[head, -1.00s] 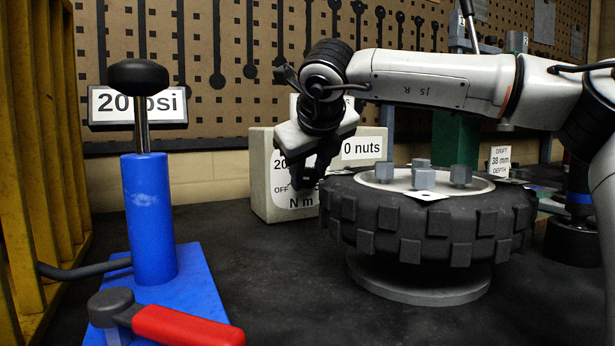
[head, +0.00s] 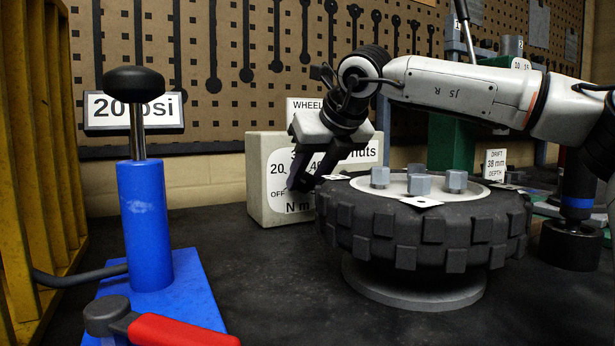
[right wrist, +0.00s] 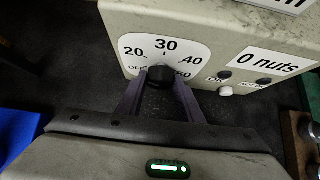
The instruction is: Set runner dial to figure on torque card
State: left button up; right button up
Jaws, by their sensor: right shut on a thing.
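The runner box (head: 262,208) is a pale grey block behind the tyre, with a white dial face (head: 281,163) marked OFF, 20, 30, 40, 50 and N m. The dial's black knob (right wrist: 158,77) shows in the right wrist view, at the bottom centre of the scale. My right gripper (head: 299,183) is in front of the dial; in the right wrist view its two fingers (right wrist: 159,88) are shut on the knob. The knob's pointer mark is hidden. A white card reading "WHEEL" (head: 304,105) stands above the box; its lower part is hidden. My left gripper is not in view.
The tyre (head: 422,232) with several nuts on its hub stands close right of the box. Small buttons (right wrist: 225,91) sit beside the dial. Black bench between is clear.

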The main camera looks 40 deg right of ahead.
jog(key=o, duration=1)
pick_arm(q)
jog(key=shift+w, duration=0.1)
pick_arm(e)
jog(key=shift+o, duration=0.3)
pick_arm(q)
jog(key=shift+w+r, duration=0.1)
pick_arm(e)
jog(key=shift+r, duration=0.1)
jog(key=shift+s+r, duration=0.25)
pick_arm(q)
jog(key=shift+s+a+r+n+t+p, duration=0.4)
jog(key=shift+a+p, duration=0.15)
jog(key=shift+p, duration=0.4)
pick_arm(e)
jog(key=v, duration=0.9)
jog(key=shift+s+a+r, duration=0.15)
jog(key=shift+s+a, duration=0.05)
